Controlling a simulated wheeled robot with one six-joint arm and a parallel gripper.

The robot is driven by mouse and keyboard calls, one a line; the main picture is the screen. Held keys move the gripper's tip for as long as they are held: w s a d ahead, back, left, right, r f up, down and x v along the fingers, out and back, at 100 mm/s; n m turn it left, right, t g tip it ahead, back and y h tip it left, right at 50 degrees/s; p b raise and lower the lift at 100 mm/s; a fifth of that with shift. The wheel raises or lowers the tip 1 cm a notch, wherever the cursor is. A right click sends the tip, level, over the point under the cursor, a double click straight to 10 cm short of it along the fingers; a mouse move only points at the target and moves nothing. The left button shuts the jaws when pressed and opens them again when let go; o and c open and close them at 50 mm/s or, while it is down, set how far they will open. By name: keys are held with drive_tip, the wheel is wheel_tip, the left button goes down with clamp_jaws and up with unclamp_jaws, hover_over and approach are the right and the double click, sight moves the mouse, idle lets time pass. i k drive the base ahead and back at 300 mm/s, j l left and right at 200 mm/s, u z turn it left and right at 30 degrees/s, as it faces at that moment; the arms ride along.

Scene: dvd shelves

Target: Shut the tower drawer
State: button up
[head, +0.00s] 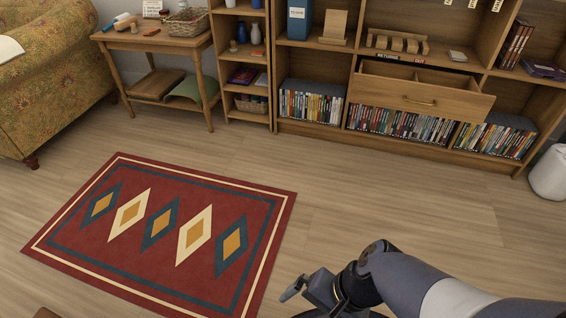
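The drawer (420,97) is wooden with a small brass-coloured handle. My gripper (290,291) is at the bottom of the head view, well in front of the unit and far from the drawer. Only part of it shows, so I cannot tell whether its fingers are apart. Nothing is seen in it.
A red patterned rug (160,235) lies on the floor at left. A sofa (50,80) and a wooden side table (155,42) stand at the back left. A white bin (549,173) is at the right edge. The wooden floor before the shelves is clear.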

sight(447, 94)
drive_tip(key=l, duration=0.25)
drive_tip(key=j+z, duration=0.2)
drive_tip(key=i+l+z, duration=0.2)
drive_tip(key=i+z, duration=0.25)
drive_tip(key=i, duration=0.15)
drive_tip(key=i+z, duration=0.4)
drive_tip(key=i, duration=0.2)
